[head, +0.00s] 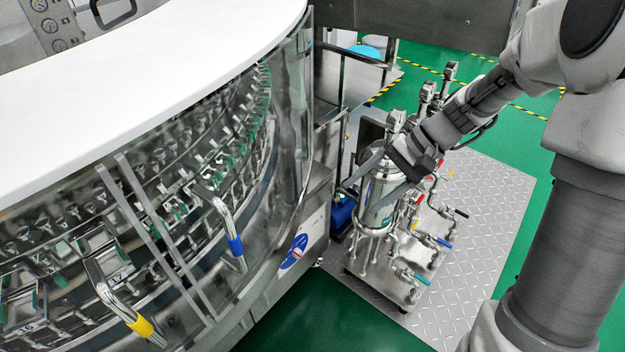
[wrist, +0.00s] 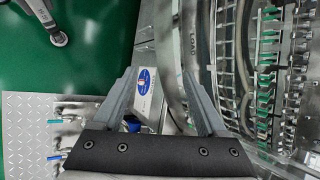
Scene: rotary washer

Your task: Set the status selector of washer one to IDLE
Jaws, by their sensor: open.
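A round blue and white disc with a red mark, which looks like the status selector (head: 293,252), is on a pale plate low on the washer's (head: 160,60) outer side. Its lettering is too small to read. The disc (wrist: 146,81) also shows in the wrist view, beyond the left finger and between the two fingers. My gripper (head: 355,197) is open and empty. In the head view it is above and to the right of the disc, apart from it, in front of the steel canister. In the wrist view my gripper (wrist: 158,75) has both fingers spread.
A steel filter stand (head: 385,195) with gauges and coloured valve handles stands right of the washer on a diamond-plate platform (head: 480,200). Door handles with blue (head: 235,245) and yellow (head: 140,325) grips project from the glass. Green floor (head: 310,315) is clear in front of the disc.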

